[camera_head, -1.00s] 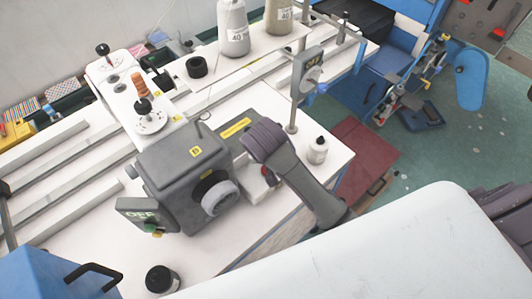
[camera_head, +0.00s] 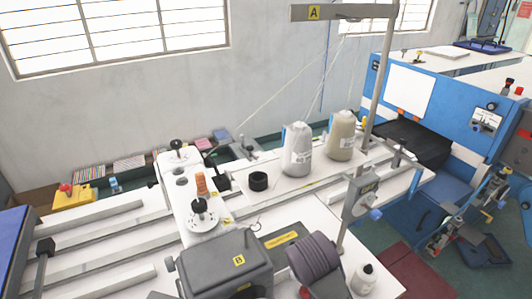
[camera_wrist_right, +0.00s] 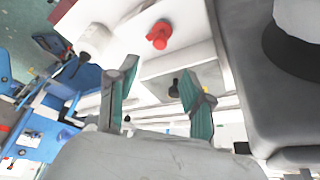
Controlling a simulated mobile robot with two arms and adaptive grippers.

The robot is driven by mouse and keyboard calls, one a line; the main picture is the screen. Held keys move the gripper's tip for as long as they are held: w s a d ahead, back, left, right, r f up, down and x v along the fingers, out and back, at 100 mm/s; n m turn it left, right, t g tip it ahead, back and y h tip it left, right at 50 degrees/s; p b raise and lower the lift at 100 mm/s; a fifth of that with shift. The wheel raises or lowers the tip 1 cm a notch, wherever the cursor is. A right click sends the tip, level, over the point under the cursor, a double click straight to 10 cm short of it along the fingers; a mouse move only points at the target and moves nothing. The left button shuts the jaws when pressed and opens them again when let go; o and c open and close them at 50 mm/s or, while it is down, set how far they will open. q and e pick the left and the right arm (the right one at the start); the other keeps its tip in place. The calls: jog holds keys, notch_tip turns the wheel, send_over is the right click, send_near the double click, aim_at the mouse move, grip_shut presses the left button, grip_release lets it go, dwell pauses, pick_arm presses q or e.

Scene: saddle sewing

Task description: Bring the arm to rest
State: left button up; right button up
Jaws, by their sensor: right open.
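My right arm's grey wrist (camera_head: 314,258) shows at the bottom of the head view, beside the grey sewing machine head (camera_head: 225,265). Its gripper fingers cannot be made out there. In the right wrist view my right gripper (camera_wrist_right: 157,72) has its two green-padded fingers apart, with nothing between them. A red knob (camera_wrist_right: 160,34) lies beyond the fingertips over a white surface. The grey machine body (camera_wrist_right: 262,95) fills the right side of that view, apart from the fingers. My left gripper is in neither view.
Two thread cones, one white (camera_head: 297,150) and one beige (camera_head: 341,135), stand behind the machine under a tall thread stand (camera_head: 380,85). A small white bottle (camera_head: 364,279) stands right of my wrist. A blue machine (camera_head: 400,85) is at the right.

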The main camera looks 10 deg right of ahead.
jog(key=s+d+f+n+y, duration=0.1)
jog(key=s+d+f+n, duration=0.2)
jog(key=s, duration=0.6)
jog(key=s+d+f+n+y, duration=0.1)
jog(key=s+d+f+n, duration=0.2)
jog(key=s, duration=0.6)
notch_tip(320, 180, down, 33)
jog(key=s+a+n+g+b, duration=0.2)
jog(key=b, duration=0.6)
jog(key=s+d+f+b, duration=0.1)
jog(key=s+f+b, duration=0.2)
jog(key=s+f, duration=0.5)
jog(key=s+d+f+g+b, duration=0.1)
jog(key=s+f, duration=0.7)
jog(key=f, duration=0.8)
jog(key=shift+s+d+b, duration=0.2)
jog(key=shift+d+b, duration=0.55)
jog(key=shift+b, duration=0.5)
jog(key=shift+r, duration=0.1)
